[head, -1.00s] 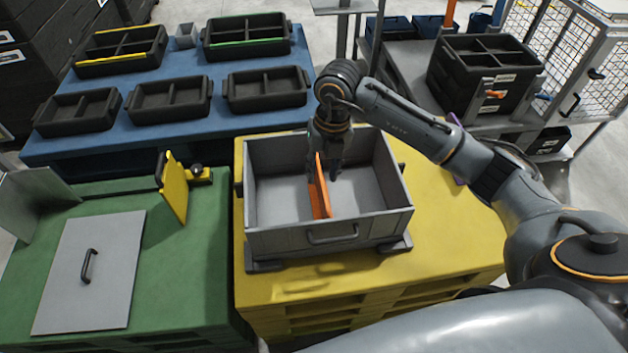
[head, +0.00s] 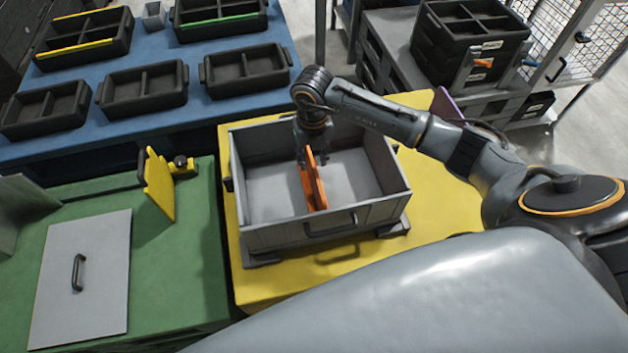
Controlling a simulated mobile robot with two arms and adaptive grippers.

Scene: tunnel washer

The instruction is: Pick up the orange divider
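My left gripper is not in view.
Black trays (head: 143,90) stand on the blue table (head: 195,115) behind. The box walls surround my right gripper.

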